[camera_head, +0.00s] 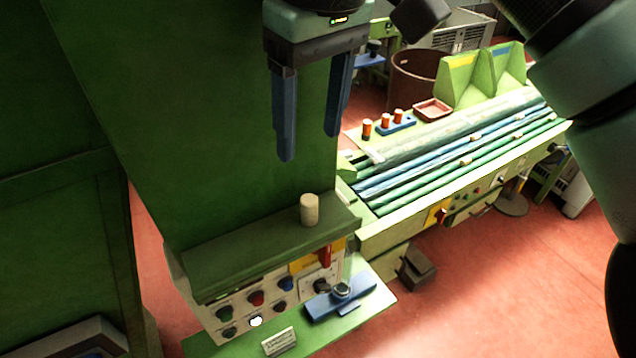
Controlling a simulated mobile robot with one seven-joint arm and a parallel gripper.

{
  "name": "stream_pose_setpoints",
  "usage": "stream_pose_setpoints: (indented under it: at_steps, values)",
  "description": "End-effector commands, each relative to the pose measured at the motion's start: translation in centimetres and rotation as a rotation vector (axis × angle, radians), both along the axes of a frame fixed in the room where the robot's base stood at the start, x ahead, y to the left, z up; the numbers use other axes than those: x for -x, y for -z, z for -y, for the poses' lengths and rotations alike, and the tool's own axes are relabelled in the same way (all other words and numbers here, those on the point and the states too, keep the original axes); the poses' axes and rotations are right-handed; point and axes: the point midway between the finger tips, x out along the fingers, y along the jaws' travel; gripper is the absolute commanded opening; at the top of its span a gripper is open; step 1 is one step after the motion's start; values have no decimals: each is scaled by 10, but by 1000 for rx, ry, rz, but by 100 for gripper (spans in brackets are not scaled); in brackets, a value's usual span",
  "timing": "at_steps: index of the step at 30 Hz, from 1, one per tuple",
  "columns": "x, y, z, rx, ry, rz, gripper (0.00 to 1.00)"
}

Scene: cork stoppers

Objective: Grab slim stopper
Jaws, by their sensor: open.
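A slim, pale cork stopper (309,210) stands upright on the green ledge (240,248) above a control panel, near the ledge's right end. My gripper (308,148) hangs at the top middle of the view with its two blue fingers pointing down. It is open, with nothing between the fingers. The fingertips are above the stopper in the picture and apart from it. The exact depth between them cannot be told.
A green machine wall (200,110) rises behind the ledge. Below it are panel knobs (256,298), and a blue device (341,298) on a lower shelf. A roller conveyor (450,160) is at the right. The ledge left of the stopper is bare.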

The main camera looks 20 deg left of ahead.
Motion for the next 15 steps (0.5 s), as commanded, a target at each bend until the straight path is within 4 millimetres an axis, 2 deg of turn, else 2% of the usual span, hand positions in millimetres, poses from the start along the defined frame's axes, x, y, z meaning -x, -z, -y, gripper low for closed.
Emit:
stream_pose_setpoints:
  at_steps: [1, 9, 15]
  values:
    - [0, 10, 0, 0, 1, 1, 65]
    - [-3, 48, -4, 0, 0, 2, 65]
    - [-4, 70, -7, -1, 0, 3, 65]
